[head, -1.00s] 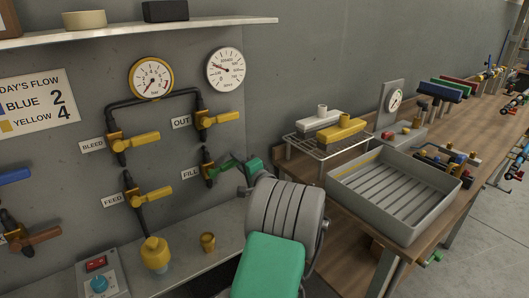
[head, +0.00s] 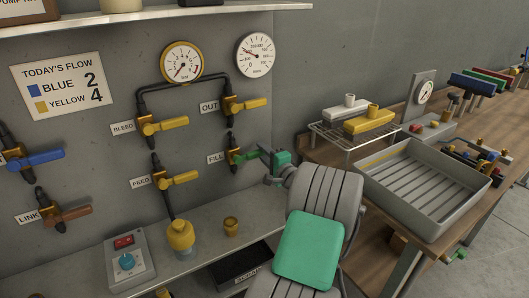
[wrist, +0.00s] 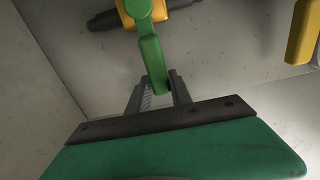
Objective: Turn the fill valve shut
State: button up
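The fill valve (head: 233,155) is on the grey wall panel beside the FILL label, below the OUT valve. Its green handle (wrist: 149,45) points right and slightly up in the head view, out from the pipe. My gripper (wrist: 158,88) is at the free end of this handle. In the wrist view the fingers stand close on both sides of the handle's tip with little or no gap, so they look shut on it. In the head view my gripper (head: 268,157) is partly hidden by its own wrist, and the fingertips are hard to make out.
Yellow-handled valves OUT (head: 249,104), BLEED (head: 168,125) and FEED (head: 179,179) are close by. Two gauges (head: 182,62) hang above. A wire rack (head: 345,140) and grey tray (head: 425,190) are right.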

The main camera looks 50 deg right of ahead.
jog(key=o, duration=0.4)
jog(key=shift+c, duration=0.2)
jog(key=v, duration=0.7)
jog(key=shift+s, duration=0.4)
jog(key=shift+a, duration=0.15)
